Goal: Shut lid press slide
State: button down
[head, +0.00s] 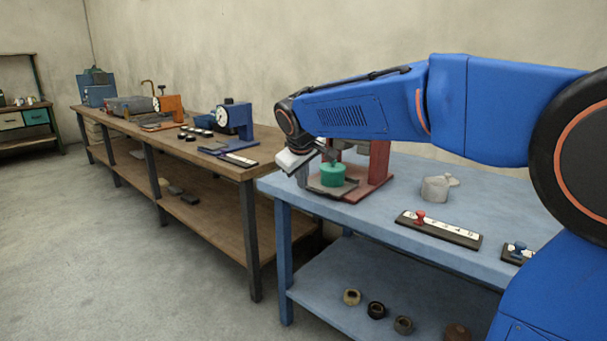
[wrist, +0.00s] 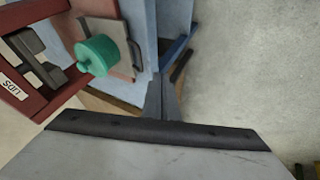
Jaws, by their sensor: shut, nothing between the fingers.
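The press (head: 378,170) is a dark red frame on the near corner of the blue table, partly hidden behind my arm. The wrist view shows part of its red frame (wrist: 58,95), with a label. A flat grey-brown slide plate (wrist: 125,28) sticks out of the press with a green, knobbed pot (wrist: 95,55) standing on it. The pot also shows in the head view (head: 332,176). A thin bar (wrist: 137,55) runs at the plate's outer edge. My gripper (wrist: 163,98) is shut and empty, beside the plate's outer end and apart from the pot.
The blue table (head: 395,215) also holds a grey lidded pot (head: 434,190), a board with a red knob (head: 440,229) and one with a blue knob (head: 518,252). Several small rings lie on its lower shelf. A wooden bench (head: 215,165) with other devices stands left; floor before it is clear.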

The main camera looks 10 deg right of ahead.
aim_at(340, 167)
jog(key=w+d+f, duration=0.4)
jog(key=shift+w+f, duration=0.35)
jog(key=shift+w, duration=0.05)
jog(key=w+d, duration=0.3)
jog(key=d, duration=0.1)
jog(key=w+d, duration=0.3)
jog(key=d, duration=0.1)
jog(key=w+d, duration=0.3)
jog(key=d, duration=0.1)
jog(key=shift+w+d, duration=0.1)
jog(key=shift+d, duration=0.2)
dwell(0.4)
